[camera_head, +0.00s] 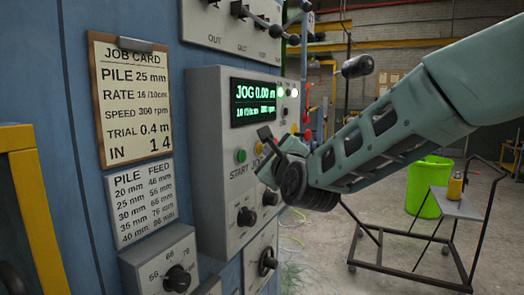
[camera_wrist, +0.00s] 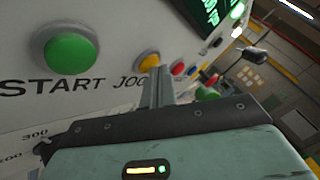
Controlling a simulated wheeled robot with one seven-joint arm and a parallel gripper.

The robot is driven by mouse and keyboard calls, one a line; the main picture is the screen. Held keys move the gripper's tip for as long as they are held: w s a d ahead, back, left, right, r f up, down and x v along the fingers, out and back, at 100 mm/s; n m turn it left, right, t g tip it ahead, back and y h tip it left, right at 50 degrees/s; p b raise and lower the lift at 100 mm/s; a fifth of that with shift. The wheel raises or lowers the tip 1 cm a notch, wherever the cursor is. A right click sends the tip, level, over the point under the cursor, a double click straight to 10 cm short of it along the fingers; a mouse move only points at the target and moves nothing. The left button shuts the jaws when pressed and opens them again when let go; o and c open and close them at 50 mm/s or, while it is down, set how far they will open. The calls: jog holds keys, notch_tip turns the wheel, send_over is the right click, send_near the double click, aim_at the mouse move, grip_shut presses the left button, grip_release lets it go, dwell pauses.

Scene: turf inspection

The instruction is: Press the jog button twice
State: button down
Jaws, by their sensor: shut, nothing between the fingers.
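The jog button is a yellow-orange dome in a grey ring (camera_wrist: 149,60), above the word JOG in the wrist view. In the head view my gripper (camera_head: 266,135) hides it. My gripper's closed fingers (camera_wrist: 159,74) point at the panel, with their tips just below and right of the jog button in the wrist view. I cannot tell whether they touch it. The panel display (camera_head: 254,103) is lit green and reads JOG 0.00 m.
The green start button (camera_wrist: 71,53) is left of the jog button, also in the head view (camera_head: 241,156). Red and blue buttons (camera_wrist: 178,68) sit to the right. Dark knobs (camera_head: 246,217) are below. A job card (camera_head: 132,100) hangs left. Open floor with a lime bin (camera_head: 424,190) lies right.

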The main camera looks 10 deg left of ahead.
jog(key=shift+a, duration=0.1)
dwell(0.5)
jog(key=shift+s+d+b, duration=0.3)
jog(key=shift+d+b, duration=0.55)
jog(key=shift+b, duration=0.25)
jog(key=d+b, duration=0.1)
jog(key=s+d+b, duration=0.1)
jog(key=d+b, duration=0.2)
jog(key=shift+s+d, duration=0.35)
